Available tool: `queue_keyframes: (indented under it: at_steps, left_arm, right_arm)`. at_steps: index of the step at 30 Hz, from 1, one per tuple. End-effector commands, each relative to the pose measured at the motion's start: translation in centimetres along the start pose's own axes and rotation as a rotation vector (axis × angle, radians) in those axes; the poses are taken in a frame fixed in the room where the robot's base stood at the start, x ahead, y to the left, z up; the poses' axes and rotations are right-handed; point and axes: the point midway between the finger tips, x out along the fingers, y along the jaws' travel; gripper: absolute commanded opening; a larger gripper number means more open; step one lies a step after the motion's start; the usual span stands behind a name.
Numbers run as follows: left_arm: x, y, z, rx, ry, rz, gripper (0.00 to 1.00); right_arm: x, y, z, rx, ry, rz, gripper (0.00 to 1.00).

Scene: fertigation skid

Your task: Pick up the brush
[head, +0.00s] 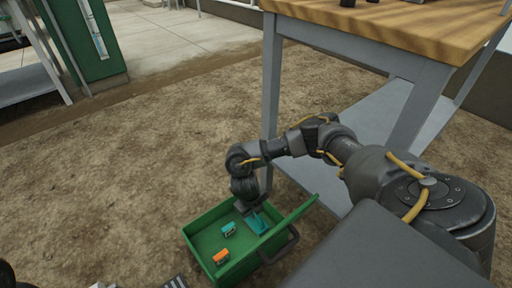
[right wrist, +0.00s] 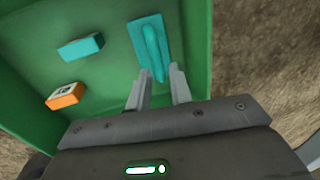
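A teal tool with a flat plate and a raised handle, which I take for the brush (right wrist: 148,42), lies in an open green box. It also shows in the head view (head: 257,224). My right gripper (right wrist: 160,72) is open, with its two fingers apart and the near end of the handle between them. I cannot tell whether a finger touches it. In the head view my right gripper (head: 250,210) reaches down into the box and hides part of the tool. At the bottom edge, dark cut-off parts may be my left arm; its fingers cannot be made out.
The green box (head: 205,221) stands on bare soil with its lid (head: 294,214) raised at the right. A small teal block (head: 229,229) and an orange block (head: 221,256) lie inside. A wooden-topped table (head: 400,25) with grey legs stands close behind.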

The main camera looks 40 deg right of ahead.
Motion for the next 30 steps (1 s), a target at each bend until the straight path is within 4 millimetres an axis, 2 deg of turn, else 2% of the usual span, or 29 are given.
queue_keyframes:
  at_steps: [6,13,16,27,30]
  left_arm:
    - [0.0,0.0,-0.1,0.0,0.005,-0.003,0.36]
    - [0.4,0.3,-0.9,-0.01,0.051,-0.025,0.36]
    - [-0.4,0.3,-1.1,-0.009,0.047,-0.03,0.36]
    - [-0.7,0.2,-1.1,-0.008,0.048,-0.033,0.36]
    - [-0.7,0.2,-1.2,-0.008,0.048,-0.033,0.36]
  right_arm:
    - [0.7,0.1,-0.1,0.0,0.0,0.0,0.21]
    - [3.9,0.4,-0.5,-0.001,0.0,0.0,0.21]
    - [5.0,0.4,-0.5,0.001,0.0,0.0,0.21]
    - [5.4,0.3,-0.5,0.001,0.0,0.0,0.21]
    - [5.4,0.3,-0.5,0.001,0.0,0.0,0.08]
